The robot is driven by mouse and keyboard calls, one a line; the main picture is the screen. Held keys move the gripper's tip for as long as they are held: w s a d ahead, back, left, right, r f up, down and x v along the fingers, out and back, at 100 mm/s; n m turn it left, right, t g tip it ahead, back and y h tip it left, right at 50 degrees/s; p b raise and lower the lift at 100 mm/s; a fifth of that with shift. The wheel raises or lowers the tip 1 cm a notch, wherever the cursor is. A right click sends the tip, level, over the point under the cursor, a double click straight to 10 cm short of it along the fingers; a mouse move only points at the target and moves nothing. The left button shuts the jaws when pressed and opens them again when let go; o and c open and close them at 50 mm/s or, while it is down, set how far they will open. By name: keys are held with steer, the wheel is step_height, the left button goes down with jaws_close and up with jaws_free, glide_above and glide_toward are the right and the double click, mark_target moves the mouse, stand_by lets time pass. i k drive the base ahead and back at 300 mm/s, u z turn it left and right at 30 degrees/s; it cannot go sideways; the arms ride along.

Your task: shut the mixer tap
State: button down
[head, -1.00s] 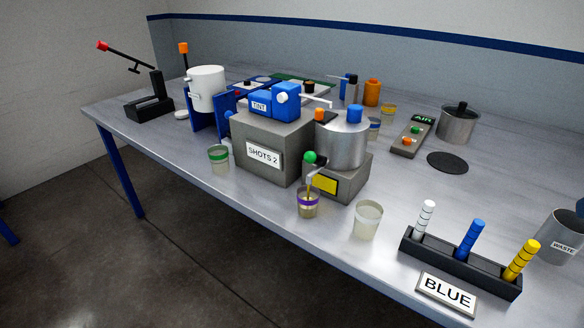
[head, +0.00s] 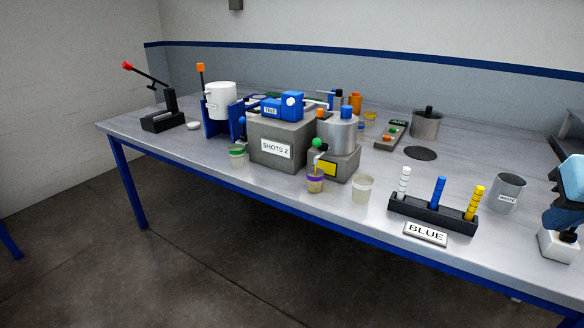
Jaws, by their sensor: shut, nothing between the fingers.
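The mixer is a metal pot (head: 336,134) on a grey base (head: 345,165) with a yellow panel. Its tap has a green knob (head: 319,144) above a pale spout (head: 317,160) at the front left. A thin amber stream seems to run from the spout into a purple-banded cup (head: 315,182) below. My gripper (head: 559,248) appears at the right edge, a white hand under blue and black links. It is shut and empty, well to the right of the tap. Its fingers are hard to make out.
The "SHOTS 2" block (head: 282,145) stands left of the mixer, with a blue tint unit (head: 283,107) on top. A clear cup (head: 362,190), a rack of coloured stacks (head: 432,212) and a waste cup (head: 507,192) stand between mixer and gripper. The front strip of table is mostly clear.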

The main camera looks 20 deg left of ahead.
mark_target(316, 144)
steer(key=u, duration=0.1)
steer(key=k, duration=0.4)
steer(key=u, duration=0.25)
steer(key=i, duration=1.5)
